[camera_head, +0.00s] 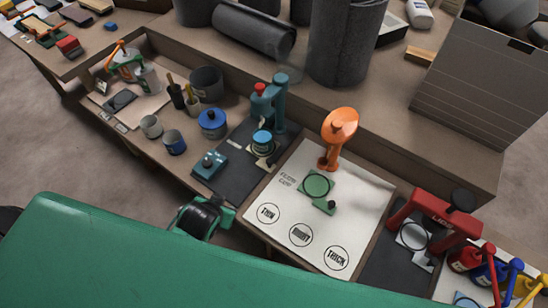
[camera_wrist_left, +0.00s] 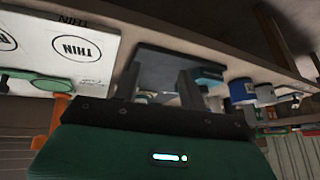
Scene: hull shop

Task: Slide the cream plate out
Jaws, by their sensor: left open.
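A teal press (camera_head: 279,105) stands on a dark mat (camera_head: 232,165). Under its blue round part (camera_head: 262,138) a small cream plate (camera_head: 264,150) shows in part; the rest is hidden by the press. My left gripper (camera_head: 205,212) is at the near edge of the bench, in front of the mat and apart from the plate. In the left wrist view my left gripper (camera_wrist_left: 158,82) has its two fingers apart with nothing between them, facing the dark mat (camera_wrist_left: 150,62). I cannot make out the cream plate in that view. My right gripper is not in view.
A teal box (camera_head: 210,164) sits on the mat's left part. A blue-lidded pot (camera_head: 212,122) and cups stand to the left. Right of the mat lies a white board (camera_head: 310,215) with THIN, RIGHT and THICK circles, an orange lamp (camera_head: 338,130) and a green disc (camera_head: 317,185).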

